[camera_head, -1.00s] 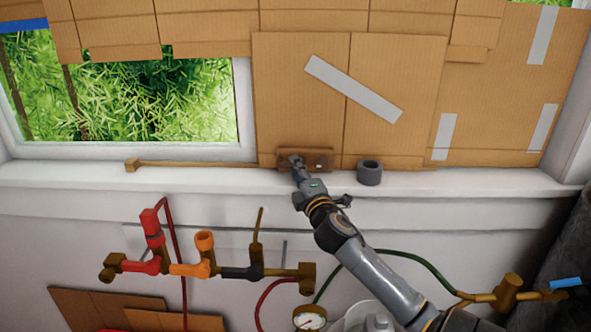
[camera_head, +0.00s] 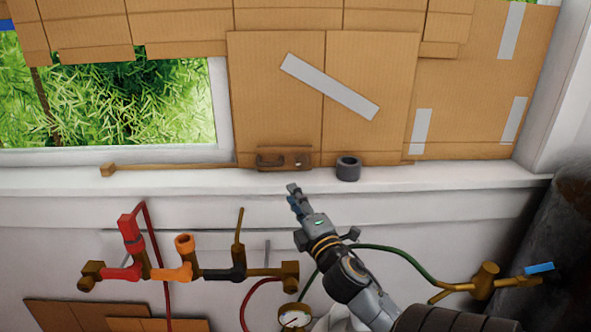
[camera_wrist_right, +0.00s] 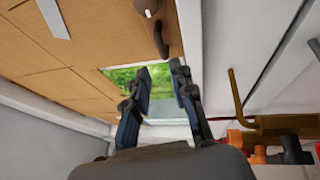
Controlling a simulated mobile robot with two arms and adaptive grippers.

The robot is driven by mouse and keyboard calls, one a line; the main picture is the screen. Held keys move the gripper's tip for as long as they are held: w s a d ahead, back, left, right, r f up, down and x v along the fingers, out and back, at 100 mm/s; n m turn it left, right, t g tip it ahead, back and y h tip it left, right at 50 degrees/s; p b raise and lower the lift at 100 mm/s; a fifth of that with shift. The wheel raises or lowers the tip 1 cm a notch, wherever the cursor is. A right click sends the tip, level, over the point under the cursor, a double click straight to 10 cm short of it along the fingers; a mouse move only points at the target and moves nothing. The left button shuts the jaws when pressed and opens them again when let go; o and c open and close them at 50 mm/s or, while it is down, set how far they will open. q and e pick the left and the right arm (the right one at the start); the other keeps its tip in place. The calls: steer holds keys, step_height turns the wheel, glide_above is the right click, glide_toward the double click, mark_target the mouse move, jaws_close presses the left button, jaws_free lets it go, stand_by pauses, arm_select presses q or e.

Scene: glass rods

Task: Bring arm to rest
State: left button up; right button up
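My right arm comes up from the lower right in the head view. My left gripper is in neither view now.
Below left is a brass pipe with red, orange and black fittings (camera_head: 172,270). A gauge (camera_head: 294,317) and a green hose (camera_head: 400,257) are near my arm.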

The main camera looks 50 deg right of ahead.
stand_by(0.5)
steer(key=s+a+f+m+g+y, duration=0.2)
steer(key=s+a+f+m+g, duration=0.15)
steer(key=a+f, duration=0.45)
steer(key=s+a+f+m+g+y, duration=0.2)
steer(key=a+f+m+g, duration=0.25)
steer(key=f, duration=0.75)
steer(key=s+a+f+m+g+y, duration=0.2)
steer(key=s+a+f+g+y, duration=0.15)
steer(key=s+a, duration=0.35)
steer(key=s+a+f+m+g+y, duration=0.1)
steer(key=s+a+f+g+y, duration=0.3)
steer(key=a, duration=0.6)
step_height(320, 180, down, 26)
steer(key=s+f+h, duration=0.1)
steer(key=s+h, duration=0.1)
steer(key=s, duration=0.1)
steer(key=s+d+f+g, duration=0.1)
steer(key=s+d+f, duration=0.2)
steer(key=s+f, duration=1.2)
steer(key=shift+s+d, duration=0.2)
steer(key=shift+s, duration=0.45)
